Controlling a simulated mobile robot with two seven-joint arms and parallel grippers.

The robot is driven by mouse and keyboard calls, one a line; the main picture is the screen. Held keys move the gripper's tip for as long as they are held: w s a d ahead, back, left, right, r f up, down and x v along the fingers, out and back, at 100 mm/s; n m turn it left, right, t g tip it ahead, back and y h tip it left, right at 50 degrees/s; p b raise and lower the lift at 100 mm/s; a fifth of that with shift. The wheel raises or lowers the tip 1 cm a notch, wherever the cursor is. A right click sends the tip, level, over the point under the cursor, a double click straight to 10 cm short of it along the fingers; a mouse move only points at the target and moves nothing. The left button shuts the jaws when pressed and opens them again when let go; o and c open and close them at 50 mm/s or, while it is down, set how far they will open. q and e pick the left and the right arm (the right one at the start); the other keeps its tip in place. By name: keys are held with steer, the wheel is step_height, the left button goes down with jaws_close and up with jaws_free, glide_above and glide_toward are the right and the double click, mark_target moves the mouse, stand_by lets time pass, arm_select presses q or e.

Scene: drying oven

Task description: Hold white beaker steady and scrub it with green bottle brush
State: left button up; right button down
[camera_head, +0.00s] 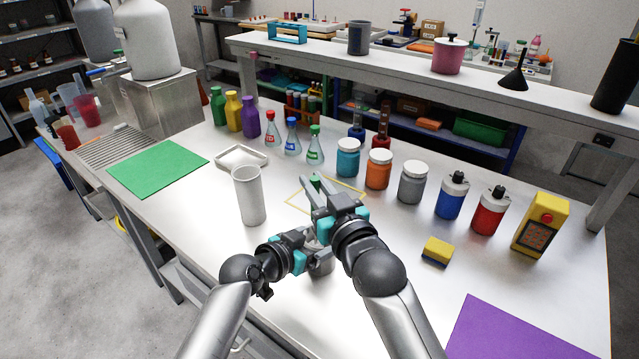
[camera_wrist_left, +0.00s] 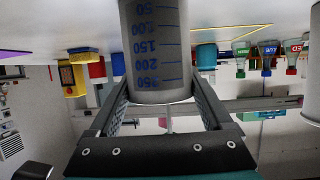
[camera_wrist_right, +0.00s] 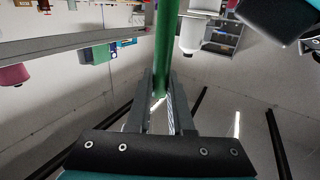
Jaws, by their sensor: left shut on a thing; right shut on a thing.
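The white beaker (camera_wrist_left: 156,50), with blue graduation marks, is between the two fingers of my left gripper (camera_wrist_left: 160,105), which is shut on it. In the head view my left gripper (camera_head: 310,240) is low at the front of the table, and the beaker is mostly hidden by my grippers. My right gripper (camera_head: 314,190) is just above and beside it. In the right wrist view my right gripper (camera_wrist_right: 160,90) is shut on the green bottle brush (camera_wrist_right: 166,45), seen as a green rod. The brush's bristles are hidden, so I cannot tell whether they are inside the beaker.
A tall white cylinder (camera_head: 250,200) stands left of my grippers, near a white tray (camera_head: 228,160). Flasks and jars, including a teal jar (camera_head: 347,158), stand behind. A yellow sponge (camera_head: 437,250) lies to the right. The table is clear between the sponge and my right arm.

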steer(key=shift+d, duration=0.2)
steer(key=shift+s+f, duration=0.1)
steer(key=shift+s, duration=0.25)
steer(key=shift+d, duration=0.1)
stand_by(1.4)
steer(key=shift+w, duration=0.1)
